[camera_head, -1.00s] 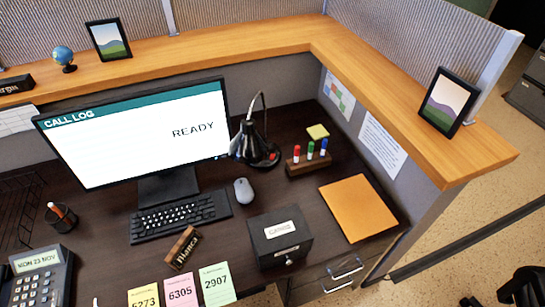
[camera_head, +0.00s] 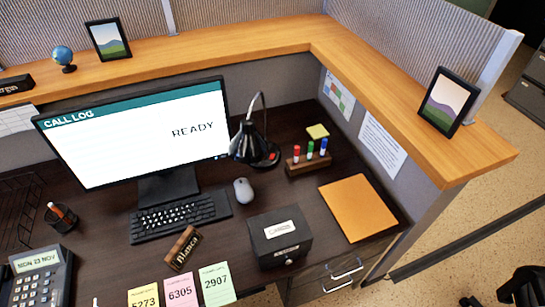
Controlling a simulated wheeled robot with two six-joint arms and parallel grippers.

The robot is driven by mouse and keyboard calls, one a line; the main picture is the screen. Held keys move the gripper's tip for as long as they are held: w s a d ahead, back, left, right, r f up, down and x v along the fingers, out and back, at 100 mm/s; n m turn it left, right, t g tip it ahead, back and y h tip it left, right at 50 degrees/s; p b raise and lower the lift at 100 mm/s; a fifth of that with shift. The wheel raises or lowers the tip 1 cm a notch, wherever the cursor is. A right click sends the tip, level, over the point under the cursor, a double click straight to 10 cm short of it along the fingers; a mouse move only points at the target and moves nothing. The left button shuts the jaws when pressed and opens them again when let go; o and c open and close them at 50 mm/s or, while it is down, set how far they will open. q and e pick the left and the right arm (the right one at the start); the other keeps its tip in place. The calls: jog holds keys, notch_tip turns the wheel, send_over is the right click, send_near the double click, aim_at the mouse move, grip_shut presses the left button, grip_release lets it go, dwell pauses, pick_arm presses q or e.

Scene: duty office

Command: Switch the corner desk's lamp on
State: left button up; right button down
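The desk lamp (camera_head: 250,143) stands on the dark corner desk (camera_head: 225,225), just right of the monitor. It has a black cone-shaped shade tipped downward on a thin curved neck. Its round dark base (camera_head: 266,155) shows a small red spot on top, partly hidden behind the shade. I see no clear glow or pool of light under the shade. Neither of my grippers can be made out in this view.
The monitor (camera_head: 135,133) stands left of the lamp, with a keyboard (camera_head: 180,217) and mouse (camera_head: 243,190) in front. A raised wooden ledge (camera_head: 250,40) runs behind.

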dwell(0.9)
pick_arm(q)
grip_shut()
dwell(1.6)
